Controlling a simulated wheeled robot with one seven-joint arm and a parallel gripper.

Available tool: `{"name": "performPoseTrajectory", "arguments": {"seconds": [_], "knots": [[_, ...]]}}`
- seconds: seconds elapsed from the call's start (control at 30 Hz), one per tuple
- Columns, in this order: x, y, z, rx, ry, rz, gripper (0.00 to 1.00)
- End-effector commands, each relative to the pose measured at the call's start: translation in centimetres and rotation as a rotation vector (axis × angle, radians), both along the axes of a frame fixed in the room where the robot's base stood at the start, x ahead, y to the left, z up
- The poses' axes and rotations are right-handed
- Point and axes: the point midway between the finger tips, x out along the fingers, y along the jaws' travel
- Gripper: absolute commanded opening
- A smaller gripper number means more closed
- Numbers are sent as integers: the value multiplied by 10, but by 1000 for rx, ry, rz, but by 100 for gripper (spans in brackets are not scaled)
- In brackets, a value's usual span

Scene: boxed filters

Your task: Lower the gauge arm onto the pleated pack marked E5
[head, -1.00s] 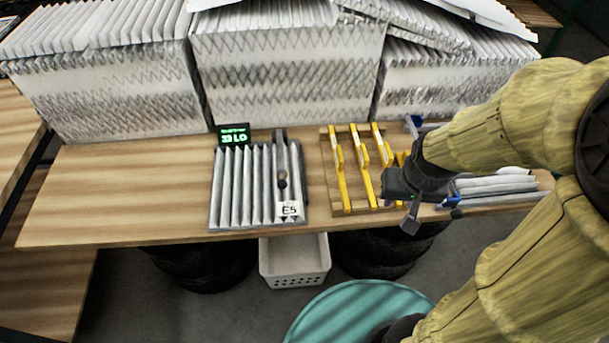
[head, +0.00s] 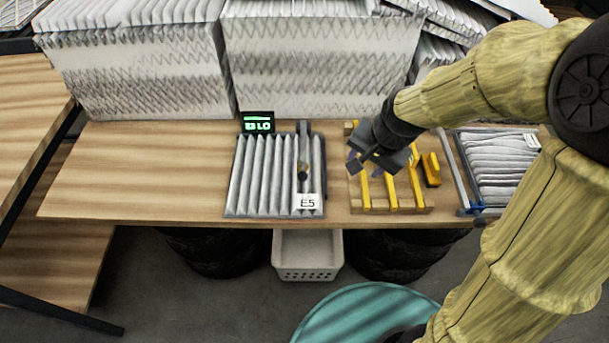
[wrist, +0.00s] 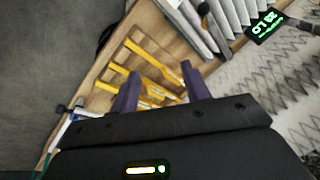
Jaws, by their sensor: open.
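The grey pleated pack (head: 262,178) lies on the bench with a white E5 label (head: 308,202) at its front right corner. The gauge arm (head: 303,150) is a grey bar with a dark knob, running from the back over the pack's right side; I cannot tell whether it touches the pleats. A small display (head: 257,122) behind the pack glows green and reads LO. My gripper (head: 353,163) is open and empty, right of the pack, above the yellow-handled rack. In the wrist view its fingers (wrist: 160,88) are apart, with the pack (wrist: 232,12) beyond them at the top.
A wooden rack (head: 408,207) with yellow pieces stands right of the pack. A second pleated filter (head: 497,172) lies in a frame farther right. Big boxed filters (head: 140,75) line the back. The bench left of the pack (head: 150,175) is clear.

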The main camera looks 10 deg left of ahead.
Motion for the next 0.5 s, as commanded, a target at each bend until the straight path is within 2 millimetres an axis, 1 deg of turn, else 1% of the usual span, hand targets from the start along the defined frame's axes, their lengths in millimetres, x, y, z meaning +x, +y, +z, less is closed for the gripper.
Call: {"name": "performPoseTrajectory", "arguments": {"seconds": [0.03,0.1,0.2,0.3,0.5], "knots": [[7,28,-4,53,19,-38,47],[11,58,-3,115,49,-96,47],[13,84,-1,171,80,-152,47],[13,92,0,189,91,-171,47],[13,91,1,188,90,-171,47]]}}
